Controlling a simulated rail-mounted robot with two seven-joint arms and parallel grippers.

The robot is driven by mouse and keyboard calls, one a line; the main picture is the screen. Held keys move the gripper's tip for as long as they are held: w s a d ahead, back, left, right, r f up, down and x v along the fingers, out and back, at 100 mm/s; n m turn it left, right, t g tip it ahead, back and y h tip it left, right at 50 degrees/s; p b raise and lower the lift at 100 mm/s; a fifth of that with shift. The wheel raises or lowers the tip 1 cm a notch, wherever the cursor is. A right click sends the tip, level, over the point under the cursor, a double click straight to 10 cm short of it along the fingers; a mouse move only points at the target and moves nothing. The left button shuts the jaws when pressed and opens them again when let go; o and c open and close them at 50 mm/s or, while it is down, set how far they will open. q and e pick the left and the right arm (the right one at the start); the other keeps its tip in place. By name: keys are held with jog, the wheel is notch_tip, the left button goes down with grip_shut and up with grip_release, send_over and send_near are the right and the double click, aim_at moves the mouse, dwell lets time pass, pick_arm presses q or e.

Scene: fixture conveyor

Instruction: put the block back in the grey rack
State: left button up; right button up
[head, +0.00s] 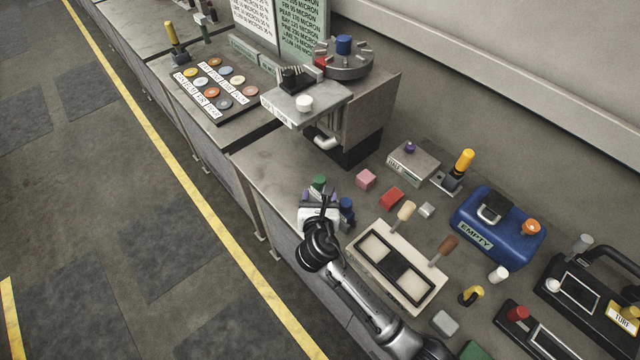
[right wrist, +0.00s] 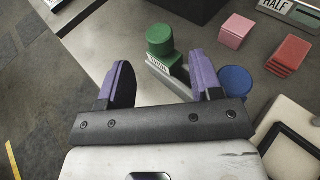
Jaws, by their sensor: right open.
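My right gripper (head: 320,203) is open at the front edge of the bench; its two purple fingers (right wrist: 160,74) are apart with no block between them. Just beyond them stands a small grey labelled rack (right wrist: 172,82), mostly hidden by my gripper in the head view. A green cylinder (right wrist: 160,40) stands at its far end, also seen in the head view (head: 319,182). A blue cylinder (right wrist: 235,82) is just right of the right finger. A pink block (right wrist: 236,31) and a red block (right wrist: 288,56) lie farther right on the bench. Which block is meant cannot be told.
A grey stand (head: 365,115) rises at the back left.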

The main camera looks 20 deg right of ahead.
jog(key=shift+p+v, duration=0.4)
jog(key=shift+v, duration=2.5)
